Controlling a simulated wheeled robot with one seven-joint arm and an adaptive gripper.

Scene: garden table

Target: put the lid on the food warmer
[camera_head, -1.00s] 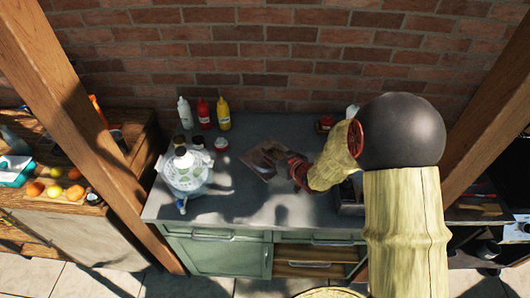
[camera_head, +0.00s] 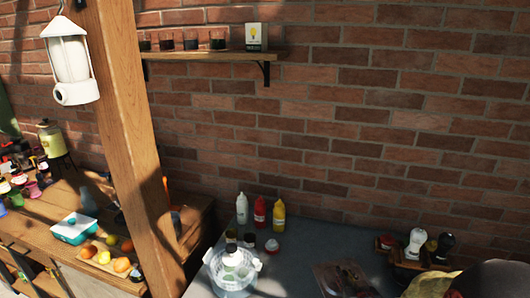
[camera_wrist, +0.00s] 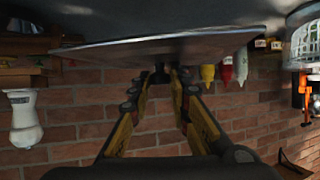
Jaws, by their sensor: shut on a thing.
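The lid is a flat, shiny rectangular plate (camera_wrist: 185,44) seen nearly edge-on across the wrist view, which shows the scene upside down. My gripper (camera_wrist: 160,76) is shut on the small dark knob of the lid, with the plate beyond the fingertips. In the head view the lid (camera_head: 328,274) is at the bottom edge, reflecting the brick colour, with my gripper (camera_head: 352,280) at its right. The food warmer is not clearly visible; my arm at the lower right may cover it. The gap between lid and counter is hard to judge.
White and black grinders (camera_head: 416,243) stand at the right. A wooden post (camera_head: 135,150) rises at left.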

